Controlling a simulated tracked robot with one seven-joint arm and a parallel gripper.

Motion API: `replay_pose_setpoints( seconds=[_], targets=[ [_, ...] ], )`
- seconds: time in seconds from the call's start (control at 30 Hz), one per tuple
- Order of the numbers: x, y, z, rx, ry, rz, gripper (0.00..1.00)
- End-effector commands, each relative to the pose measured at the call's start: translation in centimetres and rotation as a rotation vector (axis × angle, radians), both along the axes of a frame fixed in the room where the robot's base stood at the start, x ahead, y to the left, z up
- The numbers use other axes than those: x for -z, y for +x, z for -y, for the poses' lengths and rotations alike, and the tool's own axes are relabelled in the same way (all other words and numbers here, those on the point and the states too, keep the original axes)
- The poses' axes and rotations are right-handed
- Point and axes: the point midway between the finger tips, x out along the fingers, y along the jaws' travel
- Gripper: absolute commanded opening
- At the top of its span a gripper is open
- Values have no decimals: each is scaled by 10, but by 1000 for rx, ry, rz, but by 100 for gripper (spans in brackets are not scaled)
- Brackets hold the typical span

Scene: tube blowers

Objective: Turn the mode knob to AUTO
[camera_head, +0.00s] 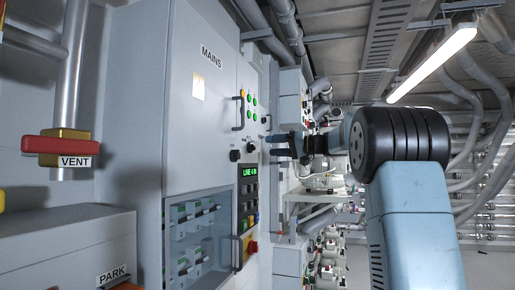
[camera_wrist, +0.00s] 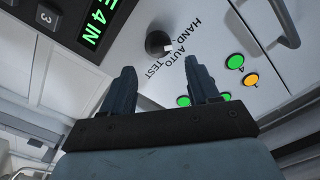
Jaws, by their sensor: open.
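The mode knob (camera_wrist: 158,43) is round and dark, with a white mark on its right side, on a pale panel in the wrist view. The words HAND, AUTO and TEST curve around its right and lower side. The mark faces the HAND and AUTO side; I cannot tell exactly which word. My gripper (camera_wrist: 155,82) is open and empty, its two dark fingers pointing at the panel just below the knob in the picture, apart from it. In the head view my gripper (camera_head: 282,145) is just right of two dark knobs; I cannot tell which is the mode knob.
A green-lit display (camera_head: 249,171) sits below the knobs, with buttons and a red-and-yellow switch (camera_head: 251,247) lower down. Green and amber lamps (camera_wrist: 236,62) and a bar handle (camera_wrist: 278,20) are right of the knob in the wrist view. A MAINS cabinet door (camera_head: 205,110) stands left.

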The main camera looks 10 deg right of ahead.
Motion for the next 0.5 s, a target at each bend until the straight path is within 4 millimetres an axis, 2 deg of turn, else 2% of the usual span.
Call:
replay_pose_setpoints(
  seconds=[0.2,0.5],
  targets=[
    [1,20,-31,-3,0,-1,60],
    [0,34,-51,0,-1,-2,60]
  ],
)
